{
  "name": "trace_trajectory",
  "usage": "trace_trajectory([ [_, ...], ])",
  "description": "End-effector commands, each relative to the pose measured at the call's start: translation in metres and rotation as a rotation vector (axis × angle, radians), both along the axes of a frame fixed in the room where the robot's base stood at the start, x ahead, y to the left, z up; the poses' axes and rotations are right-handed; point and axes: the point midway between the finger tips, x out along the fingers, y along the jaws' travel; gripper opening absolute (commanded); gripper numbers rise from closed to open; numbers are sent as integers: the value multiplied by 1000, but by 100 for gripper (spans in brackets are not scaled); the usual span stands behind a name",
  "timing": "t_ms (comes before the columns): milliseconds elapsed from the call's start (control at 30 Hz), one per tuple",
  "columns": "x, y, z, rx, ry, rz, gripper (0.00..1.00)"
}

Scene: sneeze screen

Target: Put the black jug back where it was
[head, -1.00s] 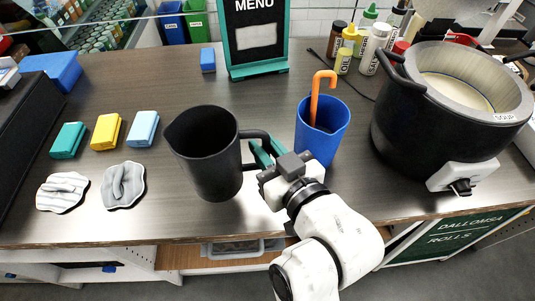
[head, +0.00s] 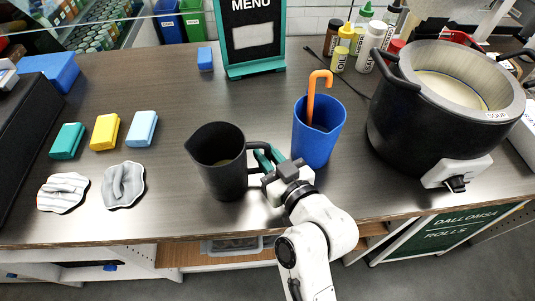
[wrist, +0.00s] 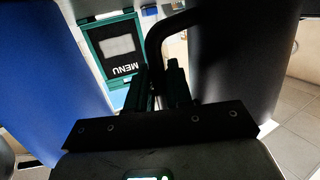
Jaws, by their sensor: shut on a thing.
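The black jug (head: 222,178) is upright above or on the front middle of the counter; I cannot tell whether its base touches. A pale patch shows inside it. My gripper (head: 263,160) is shut on the jug's handle, on the jug's right side. In the wrist view my gripper's fingers (wrist: 163,85) close around the lower end of the black handle (wrist: 157,45), and the jug's dark wall (wrist: 240,55) fills the right. My gripper hides part of the handle.
A blue jug (head: 317,143) with an orange hooked handle stands just right of my gripper. A large black soup pot (head: 405,135) is farther right. Sponges (head: 106,132) and cloths (head: 123,184) lie left. The menu board (head: 252,35) stands behind. The counter (head: 170,90) behind the jug is clear.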

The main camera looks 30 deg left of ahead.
Motion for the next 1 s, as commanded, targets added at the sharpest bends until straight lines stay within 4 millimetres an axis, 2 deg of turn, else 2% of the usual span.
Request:
trace_trajectory([
  [67,0,0,-2,2,-1,0,0],
  [100,0,0,-3,0,0,0,21],
  [367,0,0,-2,0,0,0,46],
  [700,0,0,3,0,0,0,46],
  [867,-13,-20,1,1,2,-1,46],
  [1000,-29,-44,4,1,1,-2,46],
])
